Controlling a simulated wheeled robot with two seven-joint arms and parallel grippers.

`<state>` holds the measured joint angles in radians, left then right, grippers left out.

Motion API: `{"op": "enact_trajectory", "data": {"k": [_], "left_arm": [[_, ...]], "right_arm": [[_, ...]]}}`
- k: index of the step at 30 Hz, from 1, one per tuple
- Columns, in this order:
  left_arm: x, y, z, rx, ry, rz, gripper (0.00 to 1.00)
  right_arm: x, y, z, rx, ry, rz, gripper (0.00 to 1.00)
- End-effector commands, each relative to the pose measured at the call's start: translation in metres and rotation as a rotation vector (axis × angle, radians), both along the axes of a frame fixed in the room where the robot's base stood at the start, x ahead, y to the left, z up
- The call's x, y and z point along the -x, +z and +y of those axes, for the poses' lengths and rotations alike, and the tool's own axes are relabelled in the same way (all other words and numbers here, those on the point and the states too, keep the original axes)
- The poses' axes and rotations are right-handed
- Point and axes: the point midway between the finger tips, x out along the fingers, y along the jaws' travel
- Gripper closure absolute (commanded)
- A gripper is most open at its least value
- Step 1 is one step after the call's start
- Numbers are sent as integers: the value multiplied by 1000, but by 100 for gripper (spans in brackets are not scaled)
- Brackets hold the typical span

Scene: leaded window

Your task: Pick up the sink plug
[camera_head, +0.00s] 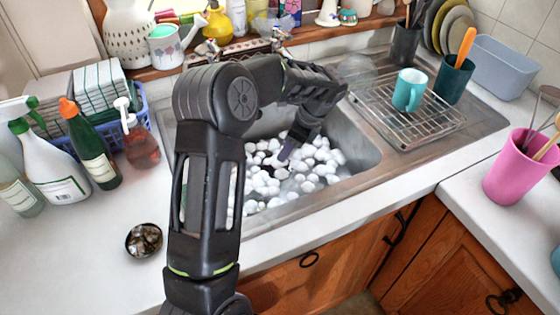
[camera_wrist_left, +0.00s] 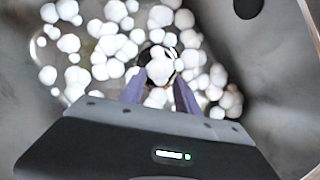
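My left gripper (camera_head: 284,156) reaches down into the steel sink (camera_head: 362,140), among clumps of white foam. In the left wrist view its two purple-grey fingers (camera_wrist_left: 159,84) are apart. A dark, round-edged thing (camera_wrist_left: 178,68), which looks like the sink plug, shows just beyond and between the fingertips. White foam covers most of it, so its full outline is hidden. I cannot tell whether the fingertips touch it. In the head view my arm and the foam hide the plug. My right gripper is in neither view.
White foam (camera_wrist_left: 110,40) is spread over the sink floor. A wire rack (camera_head: 420,125) with a teal mug (camera_head: 409,90) stands right of the basin. Bottles, including a green one (camera_head: 92,145), and a small dark bowl (camera_head: 144,240) are on the left counter.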

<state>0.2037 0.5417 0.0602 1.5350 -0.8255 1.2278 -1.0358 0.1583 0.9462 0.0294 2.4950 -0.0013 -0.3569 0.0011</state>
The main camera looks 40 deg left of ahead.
Motion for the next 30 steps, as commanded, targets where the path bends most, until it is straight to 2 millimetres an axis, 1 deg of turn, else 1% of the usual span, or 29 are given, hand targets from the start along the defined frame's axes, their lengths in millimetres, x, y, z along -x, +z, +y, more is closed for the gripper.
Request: {"op": "enact_trajectory", "data": {"k": [8,16,26,30], "left_arm": [[0,-1,0,0,0,0,62],[4,-23,9,0,1,2,62],[4,-25,10,0,0,0,62],[7,-36,14,1,2,4,62]], "right_arm": [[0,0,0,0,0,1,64],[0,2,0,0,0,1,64],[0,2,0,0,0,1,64],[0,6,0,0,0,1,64]]}}
